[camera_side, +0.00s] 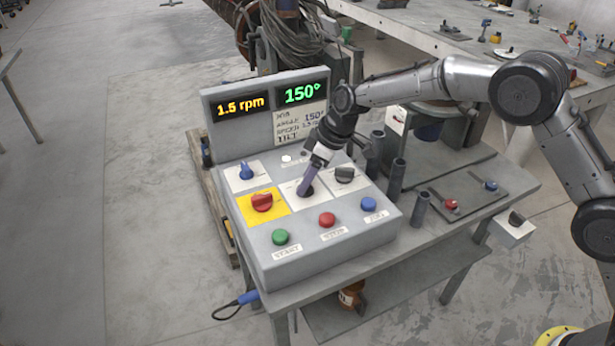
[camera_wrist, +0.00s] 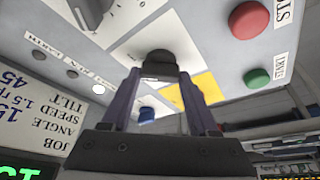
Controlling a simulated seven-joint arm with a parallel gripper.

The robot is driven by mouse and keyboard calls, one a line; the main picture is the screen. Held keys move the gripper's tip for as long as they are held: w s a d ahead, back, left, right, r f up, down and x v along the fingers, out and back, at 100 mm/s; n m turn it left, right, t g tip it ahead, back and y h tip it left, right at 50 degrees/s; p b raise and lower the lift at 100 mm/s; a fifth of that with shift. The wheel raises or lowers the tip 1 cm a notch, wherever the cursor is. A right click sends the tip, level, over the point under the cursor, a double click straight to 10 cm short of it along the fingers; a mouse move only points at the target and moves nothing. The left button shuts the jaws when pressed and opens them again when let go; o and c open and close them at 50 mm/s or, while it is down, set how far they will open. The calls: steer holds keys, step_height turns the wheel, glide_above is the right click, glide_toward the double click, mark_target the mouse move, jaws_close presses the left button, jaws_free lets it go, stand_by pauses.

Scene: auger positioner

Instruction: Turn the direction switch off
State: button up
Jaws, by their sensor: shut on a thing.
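The grey control box (camera_side: 285,250) stands on the bench with several knobs and buttons on its sloped top. My gripper (camera_side: 306,187) reaches down to a black knob (camera_side: 307,192) on the middle white plate, mostly hidden by the fingers in the side view. In the wrist view, my gripper (camera_wrist: 158,80) has a finger on each side of this black knob (camera_wrist: 160,63) and is shut on it. This is likely the direction switch; its label is too small to read and its pointer setting cannot be made out.
A red knob on a yellow plate (camera_side: 262,202) sits left, a blue knob (camera_side: 245,172) behind it, another black knob (camera_side: 345,175) right. Green (camera_side: 280,237), red (camera_side: 327,220) and blue (camera_side: 369,205) buttons line the front. The displays (camera_side: 272,97) read 1.5 rpm and 150°.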

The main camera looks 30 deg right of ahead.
steer(key=n, duration=0.2)
steer(key=n+g+y, duration=0.1)
steer(key=n, duration=0.1)
steer(key=shift+w+n+g, duration=0.15)
steer(key=shift+n+g, duration=0.75)
steer(key=shift+n, duration=1)
steer(key=o, duration=1.4)
steer(key=shift+c, duration=0.2)
steer(key=shift+d+r, duration=0.1)
steer(key=v, duration=1.3)
steer(key=shift+w+d+r, duration=0.15)
steer(key=shift+r, duration=0.15)
